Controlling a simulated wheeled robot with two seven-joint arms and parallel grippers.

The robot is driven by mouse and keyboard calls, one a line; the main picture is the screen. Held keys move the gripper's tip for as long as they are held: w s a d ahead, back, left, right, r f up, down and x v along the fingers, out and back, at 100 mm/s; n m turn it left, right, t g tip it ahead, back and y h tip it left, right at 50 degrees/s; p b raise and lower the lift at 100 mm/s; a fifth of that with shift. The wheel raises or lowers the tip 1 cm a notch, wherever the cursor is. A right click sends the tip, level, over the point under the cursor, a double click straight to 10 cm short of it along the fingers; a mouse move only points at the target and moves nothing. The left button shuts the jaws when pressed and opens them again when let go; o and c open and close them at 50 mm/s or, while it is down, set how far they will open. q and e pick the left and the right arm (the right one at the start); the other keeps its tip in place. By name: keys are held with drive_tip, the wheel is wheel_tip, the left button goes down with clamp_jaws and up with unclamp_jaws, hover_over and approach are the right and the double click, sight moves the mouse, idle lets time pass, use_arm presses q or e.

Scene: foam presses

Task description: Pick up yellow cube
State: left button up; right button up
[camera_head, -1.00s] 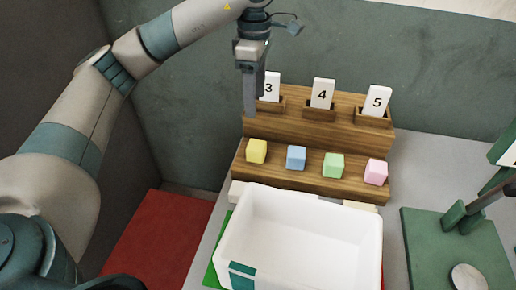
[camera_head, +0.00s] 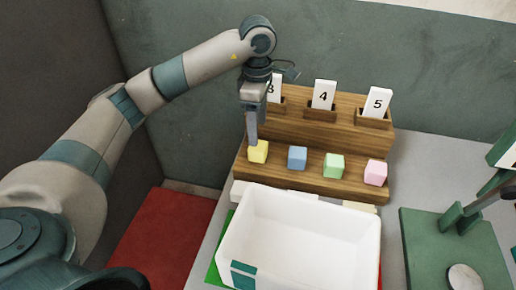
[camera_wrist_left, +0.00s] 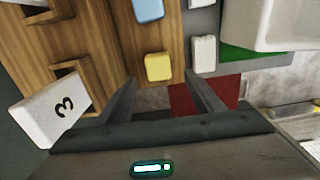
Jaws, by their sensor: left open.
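The yellow cube (camera_head: 258,152) sits at the left end of the lower step of the wooden rack (camera_head: 300,130). It also shows in the left wrist view (camera_wrist_left: 158,67), ahead of and between the two fingers. My left gripper (camera_head: 253,140) points down just above the cube, with its fingertips close to the cube's top in the head view. In the left wrist view the fingers (camera_wrist_left: 160,80) are spread apart with nothing between them. I cannot tell whether a finger touches the cube. My right gripper is not in view.
Blue (camera_head: 297,158), green (camera_head: 334,166) and pink (camera_head: 375,173) cubes share the step. Number cards 3, 4 (camera_head: 323,95) and 5 (camera_head: 377,103) stand on the upper step. A white bin (camera_head: 230,232) is in front; a green press (camera_head: 455,245) stands right.

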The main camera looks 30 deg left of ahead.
sight(258, 151)
use_arm(q)
drive_tip(key=shift+f+p, duration=0.4)
drive_tip(key=shift+f, duration=1.3)
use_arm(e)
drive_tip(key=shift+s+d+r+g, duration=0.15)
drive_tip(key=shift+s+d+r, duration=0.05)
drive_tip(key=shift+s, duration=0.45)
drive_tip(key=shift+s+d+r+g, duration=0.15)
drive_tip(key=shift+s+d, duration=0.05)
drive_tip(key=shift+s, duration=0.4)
use_arm(q)
drive_tip(key=shift+f+p, duration=0.65)
drive_tip(key=shift+p, duration=0.1)
wheel_tip(258, 151, down, 3)
drive_tip(key=shift+w+p, duration=0.15)
drive_tip(key=shift+p, duration=0.6)
drive_tip(key=shift+f, duration=0.45)
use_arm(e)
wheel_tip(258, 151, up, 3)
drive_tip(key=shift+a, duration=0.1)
use_arm(q)
drive_tip(key=c, duration=1.1)
drive_tip(key=shift+r, duration=0.15)
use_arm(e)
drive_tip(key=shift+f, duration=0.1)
